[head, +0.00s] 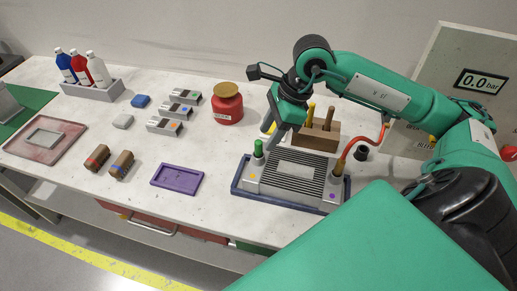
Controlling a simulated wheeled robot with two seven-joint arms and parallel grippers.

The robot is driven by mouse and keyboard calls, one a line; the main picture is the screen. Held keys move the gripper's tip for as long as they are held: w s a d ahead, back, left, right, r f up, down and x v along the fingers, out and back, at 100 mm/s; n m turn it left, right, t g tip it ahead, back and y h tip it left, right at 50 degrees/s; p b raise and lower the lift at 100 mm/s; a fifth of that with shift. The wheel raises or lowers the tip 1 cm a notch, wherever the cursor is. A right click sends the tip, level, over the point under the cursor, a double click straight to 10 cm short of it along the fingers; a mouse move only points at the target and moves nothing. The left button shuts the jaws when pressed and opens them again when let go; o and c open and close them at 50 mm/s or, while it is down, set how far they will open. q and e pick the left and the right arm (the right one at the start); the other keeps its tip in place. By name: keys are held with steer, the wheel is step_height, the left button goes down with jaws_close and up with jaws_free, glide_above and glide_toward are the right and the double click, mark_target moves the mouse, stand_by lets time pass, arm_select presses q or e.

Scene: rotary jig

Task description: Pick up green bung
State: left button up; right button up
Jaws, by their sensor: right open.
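The green bung (258,149) stands upright at the left end of a grey ribbed block (297,172). The block sits in a dark blue tray (285,200). My right gripper (271,139) is open and points down just right of the bung, close to its top. Whether it touches the bung cannot be told. A red hose (363,142) rises from the right end of the block. My left gripper is out of view.
A wooden holder (314,138) with upright tools stands behind the block. A red pot (228,108) is at the back left, and a purple tray (177,179) at the left.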

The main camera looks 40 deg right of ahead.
mark_target(260, 141)
steer(key=x, duration=0.1)
steer(key=p+x, duration=0.1)
steer(key=x, duration=0.2)
steer(key=shift+w+a+r, duration=0.15)
steer(key=shift+w+a, duration=0.15)
steer(key=shift+w, duration=0.1)
steer(key=shift+a+f, duration=0.1)
steer(key=shift+f, duration=0.4)
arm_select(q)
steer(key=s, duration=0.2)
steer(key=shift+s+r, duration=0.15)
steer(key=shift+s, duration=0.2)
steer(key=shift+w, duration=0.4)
arm_select(e)
jaws_close()
